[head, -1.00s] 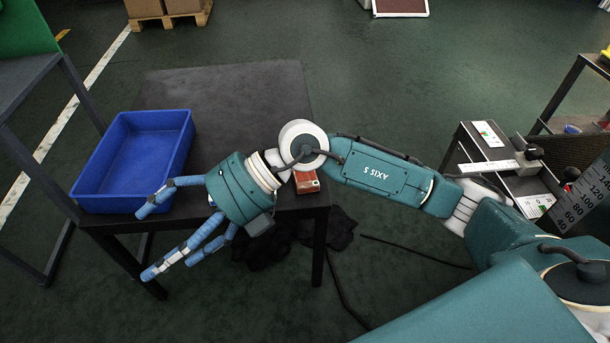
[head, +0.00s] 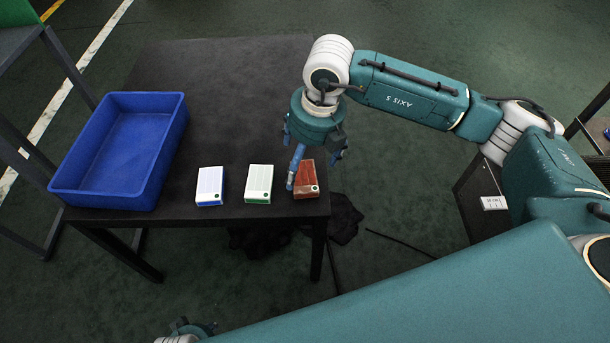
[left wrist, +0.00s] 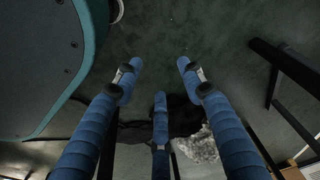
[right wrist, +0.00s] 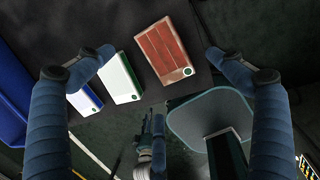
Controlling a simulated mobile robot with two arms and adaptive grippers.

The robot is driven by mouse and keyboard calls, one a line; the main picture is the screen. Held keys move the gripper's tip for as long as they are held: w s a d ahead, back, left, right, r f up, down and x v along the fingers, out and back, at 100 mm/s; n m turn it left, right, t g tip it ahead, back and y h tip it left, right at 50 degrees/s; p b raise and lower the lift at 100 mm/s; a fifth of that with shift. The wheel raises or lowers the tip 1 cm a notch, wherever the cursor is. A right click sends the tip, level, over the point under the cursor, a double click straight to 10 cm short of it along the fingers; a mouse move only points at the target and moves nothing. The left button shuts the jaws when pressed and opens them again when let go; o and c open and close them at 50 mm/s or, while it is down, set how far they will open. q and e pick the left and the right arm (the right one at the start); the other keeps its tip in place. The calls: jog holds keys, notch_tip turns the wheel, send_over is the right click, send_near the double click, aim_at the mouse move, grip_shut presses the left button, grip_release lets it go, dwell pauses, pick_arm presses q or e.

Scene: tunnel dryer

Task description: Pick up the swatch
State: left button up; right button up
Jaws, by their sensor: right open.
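Three block-like pieces lie in a row on the black table, and I cannot tell which is the swatch. The red-brown one (head: 306,179) has a green dot and is nearest the table's right corner. A white one with green edges (head: 258,183) is in the middle, and a white one with blue edges (head: 210,186) is at left. My right gripper (head: 312,160) points down, open and empty, above the red-brown piece and partly covers it. In the right wrist view the red-brown piece (right wrist: 165,52) shows between the spread fingers. My left gripper (left wrist: 158,80) is open and empty, over the floor.
A blue bin (head: 130,150) stands on the left of the black table (head: 230,85). The table behind the pieces is clear. A dark cloth-like heap (head: 345,222) lies on the floor under the table's right corner. A metal frame stands at far left.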

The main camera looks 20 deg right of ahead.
aim_at(300, 176)
jog(key=shift+w+f, duration=0.2)
jog(key=shift+f, duration=0.8)
jog(key=f, duration=0.4)
jog(key=shift+w+a+f+b, duration=0.15)
jog(key=shift+w+a+b, duration=0.15)
jog(key=shift+w, duration=0.05)
jog(key=shift+w+f, duration=0.1)
jog(key=shift+f, duration=0.15)
jog(key=c, duration=1.2)
pick_arm(q)
jog(key=shift+w+d+r, duration=0.1)
jog(key=shift+w+r, duration=0.1)
jog(key=shift+r, duration=0.8)
pick_arm(e)
jog(key=shift+c, duration=0.4)
jog(key=shift+r, duration=0.1)
